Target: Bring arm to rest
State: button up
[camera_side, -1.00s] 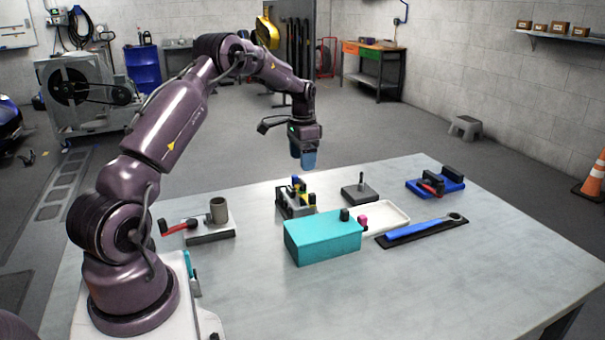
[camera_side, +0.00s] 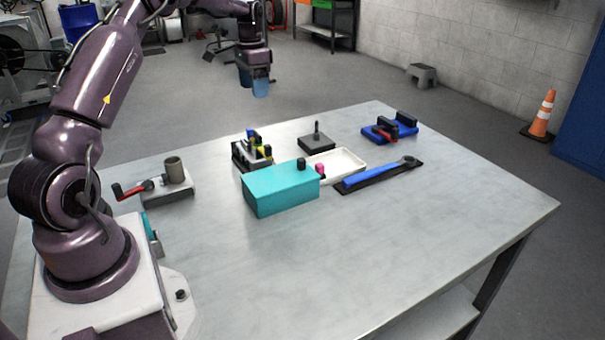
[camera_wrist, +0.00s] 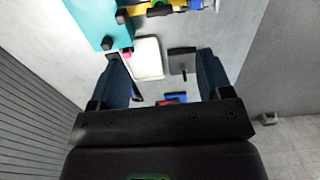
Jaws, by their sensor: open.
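My gripper (camera_side: 253,82) has blue fingers and hangs in the air above and behind the tool rack in the side view, clear of everything on the table. In the wrist view my gripper (camera_wrist: 168,84) shows its two fingers wide apart with nothing held between them. The upper part of my arm runs out of the top of the side view.
The grey table (camera_side: 400,240) bears a teal box (camera_side: 280,190), a white tray (camera_side: 345,160), a blue wrench (camera_side: 375,176) on a dark mat, a tool rack (camera_side: 250,152), a black block with a post (camera_side: 317,142), a blue fixture (camera_side: 390,128) and a grey cup (camera_side: 174,169) on a stand. The front right is bare.

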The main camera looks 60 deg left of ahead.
jog(key=s+d+r+t, duration=0.2)
jog(key=s+d, duration=0.4)
jog(key=d, duration=0.5)
jog(key=s+d+r+t, duration=0.1)
jog(key=s+d+r, duration=0.4)
jog(key=d, duration=0.6)
jog(key=s+d+r+t, duration=0.2)
jog(key=s+d+r, duration=0.2)
jog(key=s+d, duration=0.5)
jog(key=shift+s+d+t, duration=0.2)
jog(key=shift+d+t, duration=0.1)
jog(key=shift+d, duration=1.3)
jog(key=shift+r, duration=0.1)
